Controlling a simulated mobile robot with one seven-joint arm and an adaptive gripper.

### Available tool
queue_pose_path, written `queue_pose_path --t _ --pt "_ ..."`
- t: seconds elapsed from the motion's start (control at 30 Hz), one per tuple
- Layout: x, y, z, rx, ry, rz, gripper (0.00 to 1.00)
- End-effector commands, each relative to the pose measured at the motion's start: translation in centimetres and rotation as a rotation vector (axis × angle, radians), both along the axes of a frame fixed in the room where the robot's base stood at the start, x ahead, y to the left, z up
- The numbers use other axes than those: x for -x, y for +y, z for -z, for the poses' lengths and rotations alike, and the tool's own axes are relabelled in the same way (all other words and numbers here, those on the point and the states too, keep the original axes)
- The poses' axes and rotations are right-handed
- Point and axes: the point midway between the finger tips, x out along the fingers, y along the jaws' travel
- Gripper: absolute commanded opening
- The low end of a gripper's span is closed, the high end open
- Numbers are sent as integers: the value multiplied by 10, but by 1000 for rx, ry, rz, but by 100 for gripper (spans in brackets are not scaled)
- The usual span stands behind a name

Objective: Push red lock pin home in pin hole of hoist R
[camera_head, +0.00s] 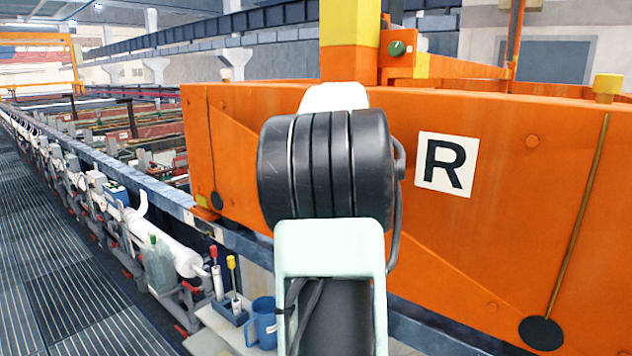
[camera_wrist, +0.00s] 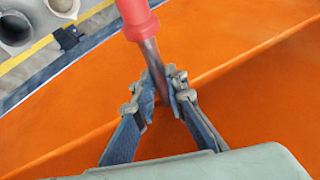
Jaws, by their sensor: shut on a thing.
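The hoist R (camera_head: 480,230) is a large orange body with a white plate marked R, filling the right of the head view. Its orange surface (camera_wrist: 230,105) also fills much of the wrist view. The red lock pin (camera_wrist: 137,18) has a red head and a grey metal shank, and it stands slanted in the wrist view. My gripper (camera_wrist: 164,90) is shut on its shank below the red head. The pin's lower end is hidden between the fingers, and I cannot tell whether it is in a hole. My arm hides gripper and pin in the head view. I cannot make out the pin hole.
A yellow and orange post (camera_head: 349,50) rises above the hoist, beside a green knob (camera_head: 397,48). A blue mug (camera_head: 264,325) and a small holder with red- and yellow-topped items (camera_head: 231,312) stand low left of my arm. A ribbed walkway (camera_head: 50,240) runs along the left.

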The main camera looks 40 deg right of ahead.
Motion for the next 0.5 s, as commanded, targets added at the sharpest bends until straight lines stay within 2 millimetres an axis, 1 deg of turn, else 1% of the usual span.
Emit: queue_pose_path --t 0.03,0.5 --pt "-1 -2 -2 3 -3 1 0" --pt "-2 -13 -3 3 -4 1 0"
